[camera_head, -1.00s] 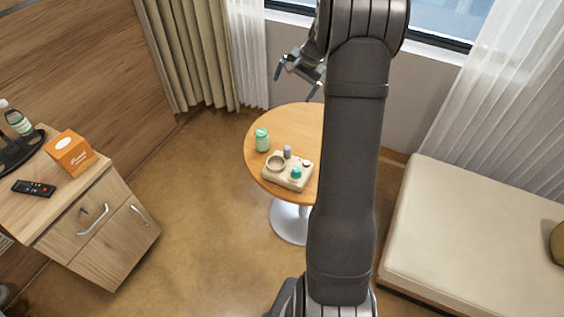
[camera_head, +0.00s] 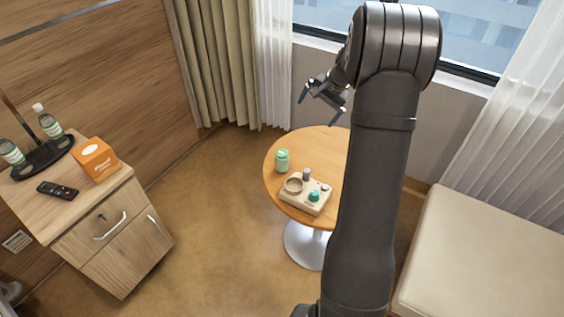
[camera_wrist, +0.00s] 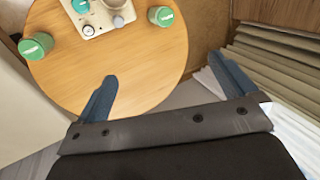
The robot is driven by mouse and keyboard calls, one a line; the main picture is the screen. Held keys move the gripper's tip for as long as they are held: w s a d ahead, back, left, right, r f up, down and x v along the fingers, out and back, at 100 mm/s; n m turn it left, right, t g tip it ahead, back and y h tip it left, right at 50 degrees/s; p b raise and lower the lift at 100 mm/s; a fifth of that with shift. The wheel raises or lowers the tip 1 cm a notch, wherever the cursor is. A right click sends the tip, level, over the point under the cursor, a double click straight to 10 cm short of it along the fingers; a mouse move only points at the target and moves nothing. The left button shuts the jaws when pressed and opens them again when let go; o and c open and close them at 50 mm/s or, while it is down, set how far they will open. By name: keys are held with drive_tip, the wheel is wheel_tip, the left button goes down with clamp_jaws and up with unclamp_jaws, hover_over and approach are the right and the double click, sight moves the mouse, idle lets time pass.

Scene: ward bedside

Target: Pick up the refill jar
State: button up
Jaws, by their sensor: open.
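A green jar (camera_head: 282,161) with a pale lid stands upright on the left part of the round wooden table (camera_head: 310,146). It also shows at the top of the wrist view (camera_wrist: 160,16). A second green-lidded jar (camera_wrist: 36,46) stands at the left of the table in the wrist view; my arm appears to hide it in the head view. I cannot tell which one is the refill jar. My gripper (camera_head: 320,106) is open and empty, above and beyond the table's far side. Its two spread fingers show in the wrist view (camera_wrist: 166,86), apart from both jars.
A beige holder (camera_head: 304,203) with a ring, a grey piece and a teal knob sits between the jars. A bedside cabinet (camera_head: 105,215) with bottles, a remote and an orange box stands left. A padded bench (camera_head: 480,260) is right. Curtains hang behind.

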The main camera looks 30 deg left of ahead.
drive_tip(key=c, duration=0.5)
drive_tip(key=shift+o, duration=0.2)
drive_tip(key=n+h, duration=0.5)
drive_tip(key=n, duration=1.1)
hover_over(282, 153)
wheel_tip(282, 153, down, 12)
drive_tip(key=f, duration=1.2)
drive_tip(key=shift+w+a+f, duration=0.1)
drive_tip(key=shift+w+a, duration=0.25)
drive_tip(key=f, duration=0.4)
drive_tip(key=shift+s+d+f, duration=0.3)
drive_tip(key=shift+d, duration=0.1)
drive_tip(key=shift+f, duration=0.35)
